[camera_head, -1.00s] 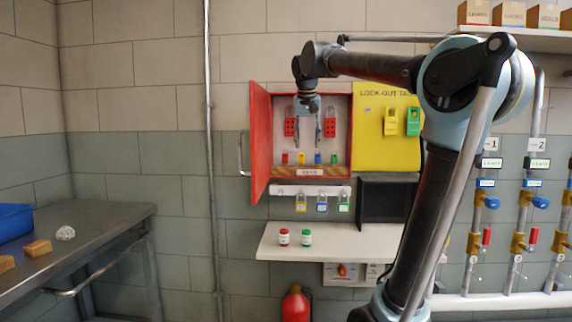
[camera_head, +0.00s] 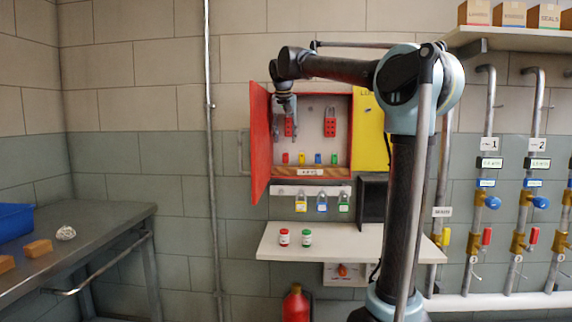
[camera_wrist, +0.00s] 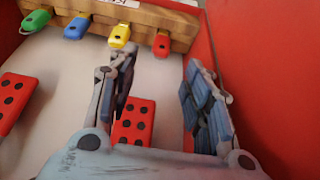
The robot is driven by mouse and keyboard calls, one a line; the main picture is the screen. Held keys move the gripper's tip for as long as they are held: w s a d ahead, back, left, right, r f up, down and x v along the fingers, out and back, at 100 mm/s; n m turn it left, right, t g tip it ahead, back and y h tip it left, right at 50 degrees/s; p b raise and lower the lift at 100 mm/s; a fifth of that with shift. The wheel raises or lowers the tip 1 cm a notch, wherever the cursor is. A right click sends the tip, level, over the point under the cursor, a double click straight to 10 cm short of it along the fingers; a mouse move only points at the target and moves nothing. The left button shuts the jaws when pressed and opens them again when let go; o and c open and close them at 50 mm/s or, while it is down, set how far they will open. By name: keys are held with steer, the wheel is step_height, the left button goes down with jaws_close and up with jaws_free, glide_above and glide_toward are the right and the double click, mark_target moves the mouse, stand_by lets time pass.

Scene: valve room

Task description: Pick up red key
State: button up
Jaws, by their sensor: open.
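The red key (camera_head: 285,158) stands upright in a wooden holder (camera_head: 314,171) on the floor of the open red cabinet, at the left end of a row with yellow, blue and green keys. In the wrist view, which shows the row turned over, the red key (camera_wrist: 161,43) is at the right end of the row near the red side wall. My gripper (camera_head: 284,134) is inside the front of the cabinet, above the red key. In the wrist view my gripper (camera_wrist: 162,88) is open and empty, its fingers spread apart with the red key beyond their tips.
The cabinet door (camera_head: 260,142) stands open at the left. Red lockout hasps (camera_head: 330,126) hang on the cabinet back; one is partly hidden by my gripper. Coloured padlocks (camera_head: 322,203) hang below. Two small jars (camera_head: 295,238) stand on the shelf (camera_head: 345,243).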

mark_target(286, 166)
steer(key=x, duration=1)
steer(key=shift+a+r, duration=0.1)
steer(key=shift+c, duration=0.2)
steer(key=c, duration=0.9)
